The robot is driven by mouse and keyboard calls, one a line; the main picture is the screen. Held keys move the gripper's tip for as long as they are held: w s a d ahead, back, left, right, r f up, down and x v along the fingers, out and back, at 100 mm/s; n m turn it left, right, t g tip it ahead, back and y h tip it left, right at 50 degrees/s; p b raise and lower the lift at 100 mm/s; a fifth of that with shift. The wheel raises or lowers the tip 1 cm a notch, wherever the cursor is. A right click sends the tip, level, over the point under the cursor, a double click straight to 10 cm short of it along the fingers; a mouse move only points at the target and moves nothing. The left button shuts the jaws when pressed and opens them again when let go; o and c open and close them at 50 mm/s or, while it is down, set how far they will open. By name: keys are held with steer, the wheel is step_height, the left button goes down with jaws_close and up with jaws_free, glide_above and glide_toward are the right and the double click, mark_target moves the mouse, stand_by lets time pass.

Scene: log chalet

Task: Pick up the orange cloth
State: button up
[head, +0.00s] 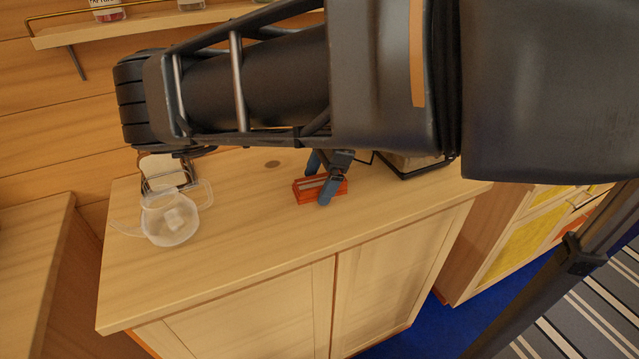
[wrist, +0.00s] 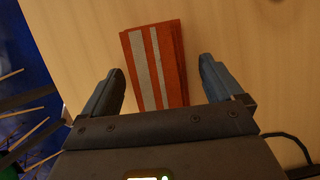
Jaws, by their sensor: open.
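The orange cloth (head: 308,189) lies folded on the wooden cabinet top (head: 250,240) in the head view. In the wrist view the orange cloth (wrist: 157,65) shows two pale stripes and lies between the lines of my fingers, its near end hidden by my gripper body. My gripper (head: 322,180) is open, with one finger on the far side of the cloth and one on the near side in the head view. In the wrist view my gripper (wrist: 160,80) has a finger at the left and right of the cloth, with gaps. Nothing is held.
A dark-framed object (head: 405,165) is close right of the cloth. A wall shelf (head: 140,24) is above. The front of the cabinet top is clear.

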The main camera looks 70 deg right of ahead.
mark_target(319, 180)
steer(key=shift+c, duration=0.2)
steer(key=c, duration=1)
step_height(319, 180, up, 10)
steer(key=shift+b, duration=0.65)
